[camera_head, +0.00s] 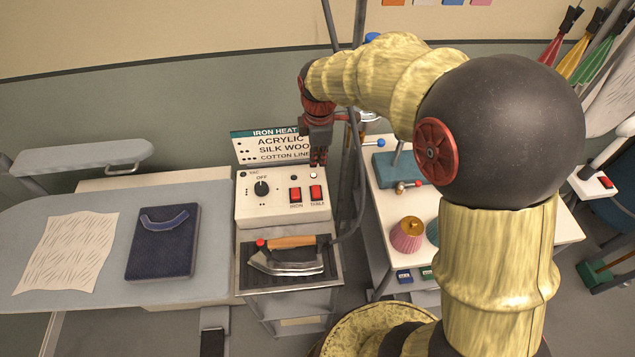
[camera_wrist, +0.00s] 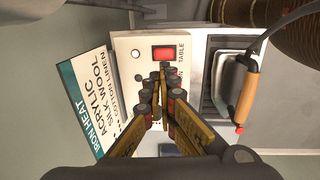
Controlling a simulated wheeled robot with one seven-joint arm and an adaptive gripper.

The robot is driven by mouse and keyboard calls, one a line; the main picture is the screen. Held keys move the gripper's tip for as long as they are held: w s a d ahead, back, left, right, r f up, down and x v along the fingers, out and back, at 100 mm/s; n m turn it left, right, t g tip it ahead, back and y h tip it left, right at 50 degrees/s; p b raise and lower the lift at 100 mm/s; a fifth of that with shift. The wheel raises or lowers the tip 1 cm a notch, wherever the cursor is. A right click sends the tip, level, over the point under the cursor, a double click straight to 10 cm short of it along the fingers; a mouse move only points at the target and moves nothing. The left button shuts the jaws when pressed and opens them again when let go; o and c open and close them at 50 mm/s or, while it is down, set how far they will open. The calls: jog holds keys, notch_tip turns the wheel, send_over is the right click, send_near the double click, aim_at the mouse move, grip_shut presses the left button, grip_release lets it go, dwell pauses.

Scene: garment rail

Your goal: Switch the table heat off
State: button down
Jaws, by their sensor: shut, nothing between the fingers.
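The control box (camera_head: 259,207) is white and stands behind the iron, with a black dial marked OFF (camera_head: 261,188) and two red rocker switches. The switch labelled IRON (camera_head: 295,194) is left of the switch labelled TABLE (camera_head: 316,192). In the wrist view the TABLE switch (camera_wrist: 164,53) shows clear, just beyond my fingertips; the IRON switch is hidden behind the fingers. My gripper (camera_head: 318,157) is shut and empty, above and behind the TABLE switch, pointing down. It also shows in the wrist view (camera_wrist: 160,80). I see no contact with the box.
The iron (camera_head: 287,262) with a wooden handle rests on its tray in front of the box. An IRON HEAT sign (camera_head: 270,146) stands behind. The pressing table (camera_head: 100,285) with folded dark cloth is left; a white side table (camera_head: 380,198) is right. A grey cord rises beside the box.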

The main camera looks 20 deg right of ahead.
jog(key=shift+s, duration=0.1)
jog(key=b, duration=0.2)
send_near(317, 193)
jog(key=f, duration=0.1)
jog(key=w+f, duration=0.1)
jog(key=f, duration=0.1)
jog(key=w+f, duration=0.1)
jog(key=f, duration=0.1)
jog(key=shift+d+f, duration=0.2)
jog(key=shift+d, duration=0.05)
jog(key=shift+f, duration=0.6)
jog(key=shift+w+f, duration=0.15)
jog(key=shift+f, duration=0.2)
jog(key=shift+s+a+p, duration=0.1)
jog(key=shift+s+p, duration=0.3)
jog(key=shift+s, duration=0.35)
jog(key=shift+r, duration=0.15)
